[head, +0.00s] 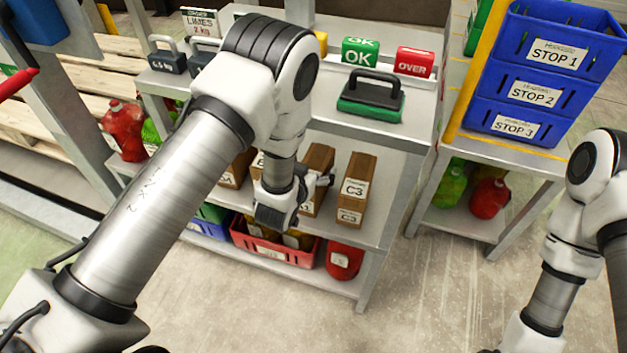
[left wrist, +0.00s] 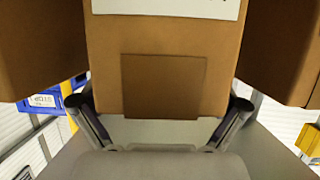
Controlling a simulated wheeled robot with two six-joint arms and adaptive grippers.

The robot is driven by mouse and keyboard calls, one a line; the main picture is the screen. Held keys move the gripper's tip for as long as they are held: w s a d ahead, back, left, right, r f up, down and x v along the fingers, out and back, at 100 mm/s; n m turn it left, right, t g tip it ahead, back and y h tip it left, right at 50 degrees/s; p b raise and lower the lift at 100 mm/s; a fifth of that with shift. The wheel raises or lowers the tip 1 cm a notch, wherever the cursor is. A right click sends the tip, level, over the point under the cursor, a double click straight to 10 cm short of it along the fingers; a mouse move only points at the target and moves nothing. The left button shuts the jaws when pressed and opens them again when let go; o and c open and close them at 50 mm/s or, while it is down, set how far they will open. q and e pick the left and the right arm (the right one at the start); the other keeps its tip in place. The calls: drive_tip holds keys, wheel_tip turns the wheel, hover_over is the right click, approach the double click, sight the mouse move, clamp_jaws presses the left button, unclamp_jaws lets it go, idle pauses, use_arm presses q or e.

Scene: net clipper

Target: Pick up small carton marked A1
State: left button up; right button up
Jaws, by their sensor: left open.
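Several brown cartons stand in a row on the middle shelf in the head view. One at the right end reads C3 (head: 356,190). Its neighbour (head: 318,160) has a partly hidden label, and another carton (head: 236,169) shows left of my arm. I cannot read A1 on any of them. My left gripper (head: 276,208) is at the front of this row and hides part of it. In the left wrist view my open left gripper (left wrist: 158,104) has its fingers on either side of a brown carton's lower part (left wrist: 160,40), whose white label is cut off. My right gripper is out of view.
Cartons stand close on both sides of the middle one in the left wrist view. A red crate (head: 270,250) sits on the shelf below. The top shelf (head: 330,118) holds a green-based block (head: 370,97) and OK and OVER boxes. Blue STOP crates (head: 545,70) stand right.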

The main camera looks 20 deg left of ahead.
use_arm(q)
drive_tip(key=shift+w+f, duration=0.3)
drive_tip(key=shift+w, duration=0.35)
drive_tip(key=shift+s+r, duration=0.1)
clamp_jaws()
